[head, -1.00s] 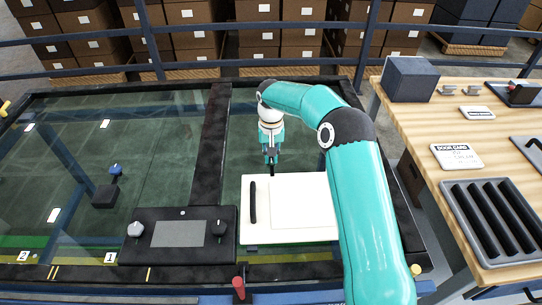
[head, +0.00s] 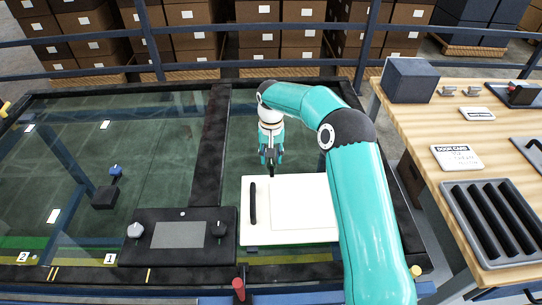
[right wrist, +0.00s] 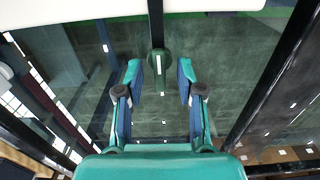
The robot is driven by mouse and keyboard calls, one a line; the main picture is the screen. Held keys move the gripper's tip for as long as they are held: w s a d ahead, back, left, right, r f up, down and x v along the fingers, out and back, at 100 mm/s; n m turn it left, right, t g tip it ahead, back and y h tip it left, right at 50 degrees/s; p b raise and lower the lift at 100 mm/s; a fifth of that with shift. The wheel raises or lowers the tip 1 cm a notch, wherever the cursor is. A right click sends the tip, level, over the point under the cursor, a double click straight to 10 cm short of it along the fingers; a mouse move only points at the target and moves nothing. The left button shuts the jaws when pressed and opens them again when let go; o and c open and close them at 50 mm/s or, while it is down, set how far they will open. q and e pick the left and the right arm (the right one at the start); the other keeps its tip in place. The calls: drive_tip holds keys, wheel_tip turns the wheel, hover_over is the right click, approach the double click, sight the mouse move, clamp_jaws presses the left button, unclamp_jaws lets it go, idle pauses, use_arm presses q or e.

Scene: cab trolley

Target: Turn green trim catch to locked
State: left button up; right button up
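The green trim catch shows in the right wrist view as a round green piece (right wrist: 159,64) with a white line along it. It sits at the end of a dark bar (right wrist: 156,24). My right gripper (right wrist: 160,76) is open, with one finger on each side of the catch and visible gaps; no contact shows. In the head view my right gripper (head: 271,158) points down just behind the white panel (head: 305,234), and the catch is hidden or too small to tell there. My left gripper is not in view.
The white panel has a black handle (head: 253,203). Left of it is a black console (head: 178,257) with two knobs. A wooden bench (head: 415,125) on the right holds a dark tray (head: 498,220) and a card (head: 457,157). A dark beam (head: 210,150) crosses the glass.

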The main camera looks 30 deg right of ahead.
wheel_tip(320, 180, up, 12)
idle(0.6)
